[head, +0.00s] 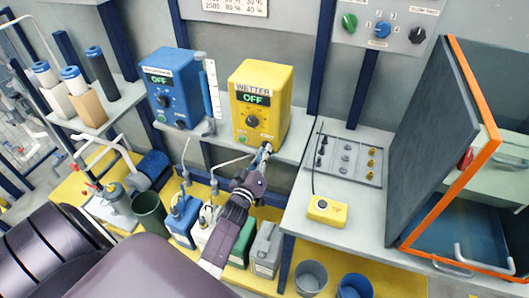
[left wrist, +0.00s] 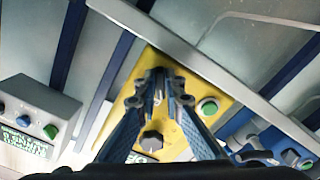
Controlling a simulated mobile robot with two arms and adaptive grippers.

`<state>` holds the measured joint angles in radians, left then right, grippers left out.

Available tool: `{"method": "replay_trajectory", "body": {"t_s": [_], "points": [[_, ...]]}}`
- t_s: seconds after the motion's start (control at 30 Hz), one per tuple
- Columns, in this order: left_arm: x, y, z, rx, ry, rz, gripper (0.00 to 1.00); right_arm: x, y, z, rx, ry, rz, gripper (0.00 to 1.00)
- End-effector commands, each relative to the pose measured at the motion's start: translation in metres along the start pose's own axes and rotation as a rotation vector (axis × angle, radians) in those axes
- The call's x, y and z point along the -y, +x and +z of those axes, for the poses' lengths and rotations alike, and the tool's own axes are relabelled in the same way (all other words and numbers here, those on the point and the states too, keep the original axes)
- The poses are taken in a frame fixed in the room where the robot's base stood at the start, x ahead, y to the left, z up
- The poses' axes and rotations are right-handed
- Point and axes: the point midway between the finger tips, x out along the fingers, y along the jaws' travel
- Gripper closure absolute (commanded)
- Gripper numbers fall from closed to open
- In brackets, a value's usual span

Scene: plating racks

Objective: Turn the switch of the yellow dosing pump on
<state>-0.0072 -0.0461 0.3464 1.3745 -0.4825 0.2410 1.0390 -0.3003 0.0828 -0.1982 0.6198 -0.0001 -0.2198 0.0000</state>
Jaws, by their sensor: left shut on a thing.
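The yellow dosing pump (head: 270,85) stands on the wall shelf, labelled WETTER, with its display (head: 252,98) reading OFF. A black knob (head: 253,121) sits on its front below the display. My left gripper (head: 264,149) reaches up to the lower right of the pump's front, where the switch sits. In the left wrist view the yellow pump (left wrist: 184,113) lies behind the fingers, with its black knob (left wrist: 152,140) and a green button (left wrist: 208,106). My left fingers (left wrist: 159,78) are shut on the switch, which they mostly hide. My right gripper is not in view.
A blue pump (head: 176,88), also reading OFF, stands to the left on the shelf. Canisters (head: 268,250) stand below on the yellow floor tray. A bench with a yellow pendant box (head: 327,210) and an orange-edged open door (head: 470,75) is on the right.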

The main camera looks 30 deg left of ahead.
Motion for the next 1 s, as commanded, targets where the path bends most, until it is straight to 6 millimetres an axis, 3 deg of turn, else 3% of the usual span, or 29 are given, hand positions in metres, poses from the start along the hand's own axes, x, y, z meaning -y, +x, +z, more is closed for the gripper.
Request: {"method": "replay_trajectory", "body": {"t_s": [0.37, 1.0], "points": [[0.001, 0.0, 0.001, 0.001, 0.124, 0.0, 1.0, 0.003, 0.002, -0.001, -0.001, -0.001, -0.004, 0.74], [0.004, 0.0, 0.0, 0.0, 0.707, 0.0, 1.0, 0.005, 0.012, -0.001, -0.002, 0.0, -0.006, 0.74]]}}
